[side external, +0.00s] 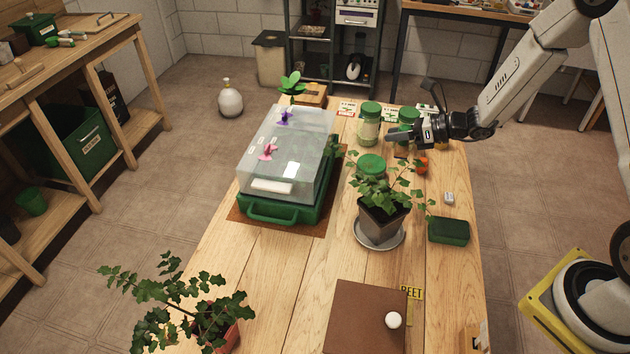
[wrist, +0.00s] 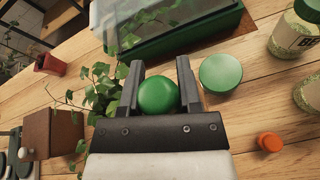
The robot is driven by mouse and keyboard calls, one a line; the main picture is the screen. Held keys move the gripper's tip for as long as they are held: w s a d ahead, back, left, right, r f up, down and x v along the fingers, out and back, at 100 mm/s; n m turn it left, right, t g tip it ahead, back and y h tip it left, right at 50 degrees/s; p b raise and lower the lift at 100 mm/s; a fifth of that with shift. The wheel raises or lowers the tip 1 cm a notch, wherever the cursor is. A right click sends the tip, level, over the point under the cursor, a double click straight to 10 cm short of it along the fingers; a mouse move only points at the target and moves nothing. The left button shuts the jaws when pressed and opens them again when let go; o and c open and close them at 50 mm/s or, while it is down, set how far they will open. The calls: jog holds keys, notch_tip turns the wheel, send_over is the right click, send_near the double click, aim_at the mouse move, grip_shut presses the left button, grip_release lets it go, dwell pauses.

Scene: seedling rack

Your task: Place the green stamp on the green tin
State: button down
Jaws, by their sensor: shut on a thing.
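My gripper (wrist: 159,70) is shut on the green stamp (wrist: 158,97), whose round, smooth green top shows between the two fingers in the wrist view. The stamp's lower part is hidden. In the side external view my gripper (side external: 394,137) is above the far part of the bench, and the held stamp is hard to make out. A round, flat green top (wrist: 220,73), apparently the green tin, lies just right of the fingers, apart from them. In the side external view the tin (side external: 371,162) stands behind the potted ivy, which partly hides it.
A green propagator with a clear cover (side external: 285,150) stands left of the tin. The potted ivy (side external: 383,220) is in front. Green-lidded jars (side external: 369,128) stand behind, near my gripper. A small orange thing (side external: 422,165) and a dark green box (side external: 449,230) are to the right.

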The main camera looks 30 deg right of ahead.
jog(key=shift+w+d+f, duration=0.1)
jog(key=shift+w+f, duration=1.15)
jog(key=shift+w, duration=0.25)
jog(key=shift+w+d+f, duration=0.1)
jog(key=shift+w+f, duration=1.1)
jog(key=shift+w, duration=0.3)
jog(key=shift+w+d+f, duration=0.1)
jog(key=shift+w+f, duration=1.15)
jog(key=shift+w, duration=0.25)
jog(key=shift+w+f, duration=0.25)
jog(key=shift+f, duration=1.55)
jog(key=shift+f, duration=0.1)
jog(key=shift+c, duration=1.4)
grip_release()
